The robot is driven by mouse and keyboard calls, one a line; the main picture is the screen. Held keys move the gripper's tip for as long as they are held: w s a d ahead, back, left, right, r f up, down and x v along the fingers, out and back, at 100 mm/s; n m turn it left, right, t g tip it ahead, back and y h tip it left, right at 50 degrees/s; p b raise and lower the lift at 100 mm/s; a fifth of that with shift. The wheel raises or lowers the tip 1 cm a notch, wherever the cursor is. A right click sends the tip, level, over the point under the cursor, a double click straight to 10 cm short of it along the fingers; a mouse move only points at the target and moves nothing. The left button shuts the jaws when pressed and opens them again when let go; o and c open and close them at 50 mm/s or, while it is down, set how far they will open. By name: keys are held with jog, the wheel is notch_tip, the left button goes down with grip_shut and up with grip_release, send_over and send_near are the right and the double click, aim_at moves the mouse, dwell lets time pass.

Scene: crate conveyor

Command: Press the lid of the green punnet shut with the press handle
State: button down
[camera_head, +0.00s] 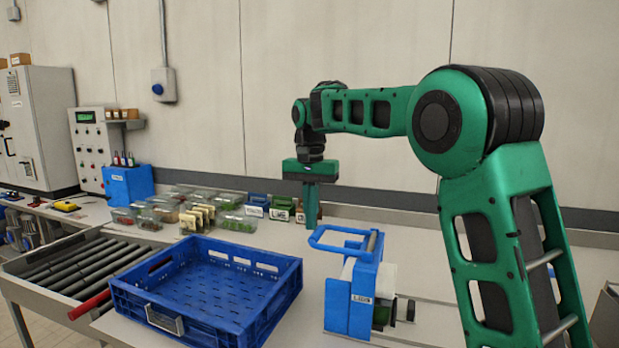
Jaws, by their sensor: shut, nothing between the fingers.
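The blue press (350,295) stands on the bench right of the middle. Its blue loop-shaped press handle (335,241) sits on top and reaches out to the left, roughly level. A green part (381,314), perhaps the green punnet, shows low behind the press's blue side. Its lid is hidden, so I cannot tell how it sits. My gripper (311,222) points straight down with its fingers shut and empty. In the picture it is just above the left end of the handle; I cannot tell whether they touch.
An empty blue crate (285,295) stands left of the press, beside a roller conveyor (75,268) with a red lever (90,305). Several clear punnets (160,212) and small labelled boxes (283,208) stand at the back. Bare bench lies behind the press.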

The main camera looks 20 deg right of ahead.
notch_tip(320, 180, up, 12)
jog(key=w+a, duration=0.1)
jog(key=shift+a, duration=0.25)
jog(key=shift+d, duration=0.1)
dwell(1.0)
jog(key=s+d+f, duration=0.5)
jog(key=s+d, duration=0.4)
jog(key=s+d+f, duration=0.5)
jog(key=s+d, duration=0.4)
jog(key=s+d+f, duration=0.1)
jog(key=s+f, duration=0.4)
jog(key=s, duration=0.3)
jog(key=s+d+f, duration=0.2)
jog(key=s+f, duration=0.4)
jog(key=s, duration=0.2)
jog(key=s+d+f, duration=0.1)
jog(key=s+f, duration=0.5)
jog(key=s, duration=0.2)
jog(key=shift+s+d+f, duration=0.15)
jog(key=shift+s+d, duration=0.1)
jog(key=shift+s, duration=0.05)
